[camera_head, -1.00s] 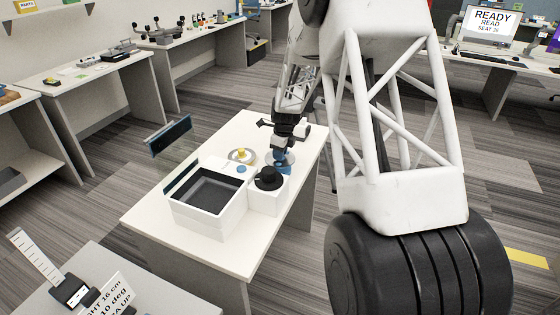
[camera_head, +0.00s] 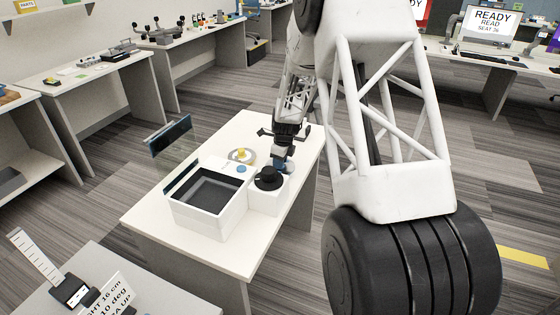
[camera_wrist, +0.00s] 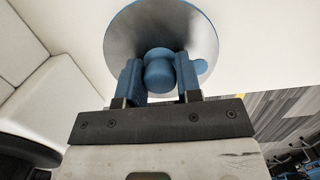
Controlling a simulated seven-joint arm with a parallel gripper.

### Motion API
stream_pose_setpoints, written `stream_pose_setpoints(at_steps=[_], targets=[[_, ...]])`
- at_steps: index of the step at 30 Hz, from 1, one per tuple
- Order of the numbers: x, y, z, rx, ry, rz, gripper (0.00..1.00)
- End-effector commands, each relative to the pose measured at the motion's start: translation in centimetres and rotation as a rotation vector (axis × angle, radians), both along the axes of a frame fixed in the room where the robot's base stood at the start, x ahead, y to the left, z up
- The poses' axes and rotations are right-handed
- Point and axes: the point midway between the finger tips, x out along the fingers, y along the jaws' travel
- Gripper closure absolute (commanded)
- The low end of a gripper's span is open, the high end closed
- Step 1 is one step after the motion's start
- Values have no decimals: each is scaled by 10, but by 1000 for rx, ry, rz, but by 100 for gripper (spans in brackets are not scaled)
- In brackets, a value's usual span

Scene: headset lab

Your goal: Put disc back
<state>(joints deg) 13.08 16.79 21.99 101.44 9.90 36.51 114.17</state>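A round metal disc (camera_wrist: 125,45) with a blue rim and a blue central knob shows in the wrist view, its knob side facing my gripper. My gripper (camera_wrist: 160,75) has its two blue-padded fingers on either side of the knob, seemingly touching it. In the head view my gripper (camera_head: 281,164) is at the table's right side, just behind the white box with a black round top (camera_head: 268,178). The disc is mostly hidden there. I cannot tell whether it touches the table.
A white open bin (camera_head: 205,198) with a dark inside stands left of the black-topped box on the white table (camera_head: 150,208). A round plate with a yellow knob (camera_head: 241,155) lies behind them. A dark panel (camera_head: 168,136) is at the table's left. The table's front is clear.

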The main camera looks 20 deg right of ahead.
Motion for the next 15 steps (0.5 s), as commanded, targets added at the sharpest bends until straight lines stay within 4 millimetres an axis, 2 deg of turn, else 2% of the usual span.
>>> stream_pose_setpoints(at_steps=[1, 4, 15], targets=[[0, 0, 0, 0, 0, 0, 59], [0, 0, 0, 0, 0, 0, 45], [0, 0, 2, 0, 0, 0, 45]])
